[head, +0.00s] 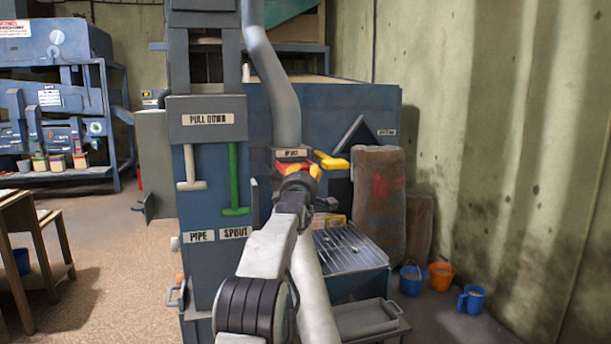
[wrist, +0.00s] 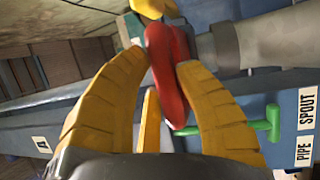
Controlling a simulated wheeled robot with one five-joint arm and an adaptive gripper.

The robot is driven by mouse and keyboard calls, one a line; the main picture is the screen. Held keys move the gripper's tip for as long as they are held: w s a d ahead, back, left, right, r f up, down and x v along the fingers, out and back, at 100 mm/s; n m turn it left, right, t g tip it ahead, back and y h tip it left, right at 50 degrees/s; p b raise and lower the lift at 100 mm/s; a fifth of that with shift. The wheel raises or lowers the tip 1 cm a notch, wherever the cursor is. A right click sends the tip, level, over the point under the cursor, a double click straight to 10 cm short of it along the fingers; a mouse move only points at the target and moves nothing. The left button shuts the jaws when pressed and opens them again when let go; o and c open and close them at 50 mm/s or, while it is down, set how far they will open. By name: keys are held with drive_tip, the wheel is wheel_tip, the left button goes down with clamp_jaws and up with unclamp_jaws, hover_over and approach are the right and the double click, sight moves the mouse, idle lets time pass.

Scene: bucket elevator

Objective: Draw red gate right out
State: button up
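The red gate (head: 282,168) shows in the head view just under a small label plate at the lower end of the grey pipe, partly hidden by my gripper. In the wrist view its rounded red handle (wrist: 168,72) lies between the fingertips. My gripper (wrist: 165,62) has its yellow fingers against both sides of the handle and appears shut on it. In the head view my gripper (head: 300,172) is at the gate, with my arm below it. How far the gate is drawn is hidden.
A yellow handle (head: 332,160) sits close to the right of my gripper. A green handle (head: 235,180) and a pale handle (head: 188,168) hang on the blue casing to the left. A grated tray (head: 350,250) lies below right, near brown sacks (head: 378,205).

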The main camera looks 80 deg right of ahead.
drive_tip(key=o, duration=0.5)
drive_tip(key=shift+a, duration=0.1)
drive_tip(key=shift+a, duration=0.1)
drive_tip(key=a+f, duration=0.2)
drive_tip(key=a, duration=0.9)
drive_tip(key=shift+w+a, duration=0.15)
drive_tip(key=shift+a, duration=0.15)
idle(0.8)
